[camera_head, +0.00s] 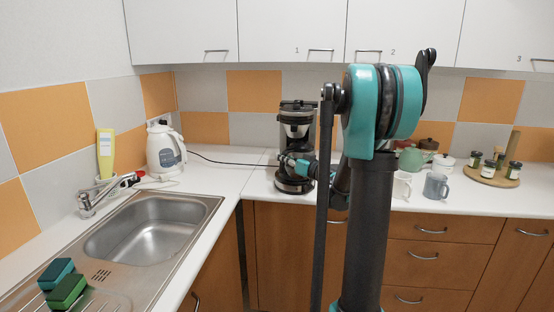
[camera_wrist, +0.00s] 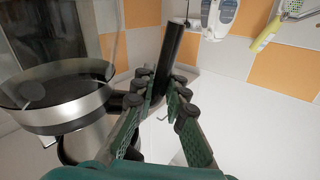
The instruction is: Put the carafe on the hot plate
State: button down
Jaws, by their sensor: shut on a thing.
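The carafe (camera_wrist: 65,110) shows at the left of the wrist view, with clear glass, a broad steel band and a black handle (camera_wrist: 173,48). My gripper (camera_wrist: 160,84) is shut on the handle, with its green ribbed fingers on both sides of it. In the head view my gripper (camera_head: 304,166) is at the lower front of the black and steel coffee maker (camera_head: 297,117), which stands on the counter. The hot plate is hidden there by the carafe and gripper. I cannot tell whether the carafe's bottom touches it.
A white kettle (camera_head: 165,150) stands behind the sink (camera_head: 145,238), left of the coffee maker. A grey mug (camera_head: 435,186), a green teapot (camera_head: 412,158) and a round board with jars (camera_head: 491,172) are at the right. The counter between kettle and coffee maker is mostly clear, crossed by a cord.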

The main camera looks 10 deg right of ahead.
jog(key=w+a, duration=0.1)
jog(key=w+a+f, duration=0.1)
jog(key=w, duration=0.1)
jog(key=shift+f, duration=0.1)
jog(key=c, duration=1.6)
grip_release()
jog(key=shift+o, duration=0.2)
